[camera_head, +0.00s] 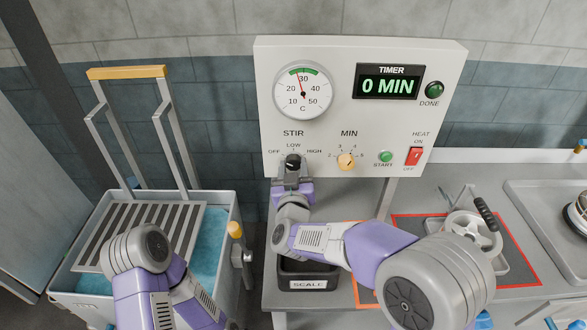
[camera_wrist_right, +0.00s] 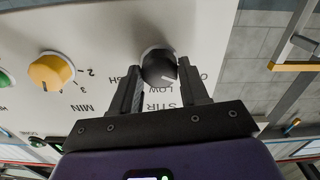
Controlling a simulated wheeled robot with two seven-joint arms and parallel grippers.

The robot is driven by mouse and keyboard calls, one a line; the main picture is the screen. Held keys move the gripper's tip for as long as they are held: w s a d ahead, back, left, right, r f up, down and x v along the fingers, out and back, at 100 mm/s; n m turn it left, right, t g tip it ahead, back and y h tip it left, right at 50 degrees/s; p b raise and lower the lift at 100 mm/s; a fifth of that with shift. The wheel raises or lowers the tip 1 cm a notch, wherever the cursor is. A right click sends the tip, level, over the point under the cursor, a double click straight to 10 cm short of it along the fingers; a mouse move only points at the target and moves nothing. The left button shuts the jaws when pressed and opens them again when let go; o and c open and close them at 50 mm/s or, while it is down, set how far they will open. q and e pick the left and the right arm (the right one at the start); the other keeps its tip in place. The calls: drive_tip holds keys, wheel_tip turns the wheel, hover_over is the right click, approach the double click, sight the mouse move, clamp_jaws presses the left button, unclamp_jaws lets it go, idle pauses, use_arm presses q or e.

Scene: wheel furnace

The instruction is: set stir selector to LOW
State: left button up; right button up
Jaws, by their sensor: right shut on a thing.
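The stir selector is a black round knob (camera_head: 293,159) low on the left of the white control panel, under the word STIR, with OFF, LOW and HIGH printed around it. My right gripper (camera_head: 292,173) reaches up to it from below. In the right wrist view, which is upside down, the knob (camera_wrist_right: 158,66) sits between the two fingers of my right gripper (camera_wrist_right: 158,72), which is shut on it. A small pale mark shows on the knob's rim, toward the LOW and OFF side; its exact setting is hard to read. My left gripper is out of view.
The yellow MIN knob (camera_head: 346,161), green START button (camera_head: 385,157) and red HEAT switch (camera_head: 414,156) lie to the right. The timer (camera_head: 389,84) reads 0 MIN. A basin with a rack (camera_head: 237,205) stands left.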

drive_tip(key=m+b, duration=0.3)
drive_tip(key=shift+f, duration=0.15)
drive_tip(key=m+b, duration=0.2)
drive_tip(key=m, duration=0.1)
drive_tip(key=shift+b, duration=0.3)
drive_tip(key=m+b, duration=0.3)
drive_tip(key=m, duration=0.1)
drive_tip(key=shift+m+b, duration=0.95)
drive_tip(key=shift+m, duration=0.35)
drive_tip(key=o, duration=1)
drive_tip(key=shift+o, duration=0.2)
drive_tip(key=shift+s, duration=0.1)
